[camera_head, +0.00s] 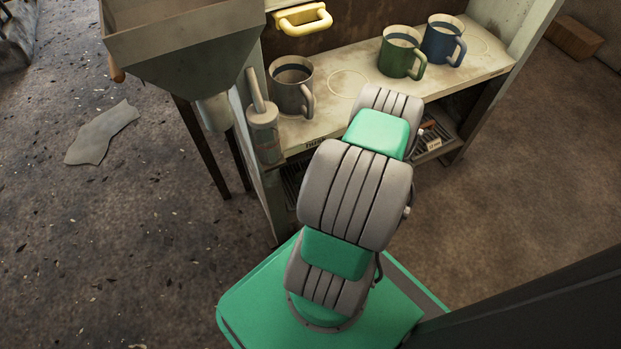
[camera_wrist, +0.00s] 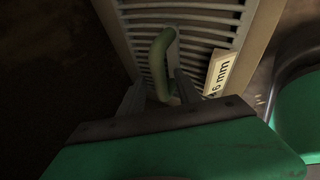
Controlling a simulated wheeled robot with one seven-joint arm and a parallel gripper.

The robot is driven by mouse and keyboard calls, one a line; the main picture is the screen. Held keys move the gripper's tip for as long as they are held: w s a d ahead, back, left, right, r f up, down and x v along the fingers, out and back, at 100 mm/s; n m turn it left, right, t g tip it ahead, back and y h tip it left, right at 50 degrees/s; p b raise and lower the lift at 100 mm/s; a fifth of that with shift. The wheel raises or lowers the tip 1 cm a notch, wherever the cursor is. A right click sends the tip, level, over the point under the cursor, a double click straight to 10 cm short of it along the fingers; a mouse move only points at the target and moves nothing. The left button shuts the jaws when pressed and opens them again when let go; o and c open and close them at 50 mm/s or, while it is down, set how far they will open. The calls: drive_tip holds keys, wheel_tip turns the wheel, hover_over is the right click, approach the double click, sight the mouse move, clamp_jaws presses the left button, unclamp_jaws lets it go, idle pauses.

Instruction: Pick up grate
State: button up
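A slatted grate (camera_wrist: 205,27) in a pale frame fills the upper middle of the wrist view. A bent green handle (camera_wrist: 163,45) stands out from it, and a label (camera_wrist: 220,72) reading "6 mm" sits to the handle's right. My gripper (camera_wrist: 160,92) is open, with one finger on each side of the handle's lower part. I see a gap between the fingers, but whether either touches the handle is unclear. In the head view my arm hides the gripper and handle. Slatted parts show under the counter at left (camera_head: 292,180) and right (camera_head: 423,148).
A worn counter (camera_head: 345,85) holds a grey mug (camera_head: 292,87), a green mug (camera_head: 401,52) and a blue mug (camera_head: 443,41). A grey cylinder (camera_head: 263,130) stands by its left edge. A metal hopper (camera_head: 185,45) is at left.

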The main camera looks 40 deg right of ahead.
clamp_jaws()
idle(1.0)
drive_tip(key=shift+r, duration=0.1)
